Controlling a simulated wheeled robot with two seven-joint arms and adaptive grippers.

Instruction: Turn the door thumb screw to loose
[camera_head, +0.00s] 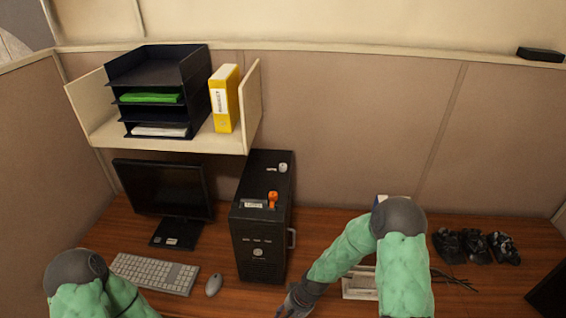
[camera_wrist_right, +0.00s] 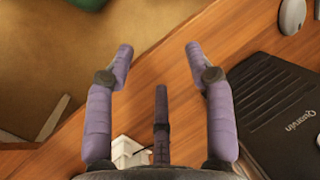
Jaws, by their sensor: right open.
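A black computer tower (camera_head: 262,222) stands upright on the wooden desk. An orange knob (camera_head: 272,197) and a pale grey knob (camera_head: 283,167) sit on its top, beside small pale labels. I cannot tell which knob is the door thumb screw. A metal handle (camera_head: 292,238) shows on its right side. My right gripper (camera_head: 288,308) is low at the desk's front, in front of the tower and apart from it. In the right wrist view, my right gripper (camera_wrist_right: 158,52) is open and empty, with the tower (camera_wrist_right: 275,118) to its right. My left gripper is outside the head view.
The monitor (camera_head: 164,190), keyboard (camera_head: 154,272) and mouse (camera_head: 214,285) are left of the tower. A shelf (camera_head: 250,108) with trays and a yellow binder hangs above. A white holder (camera_head: 358,284) is partly behind my right arm. Dark items (camera_head: 476,246) lie at the right.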

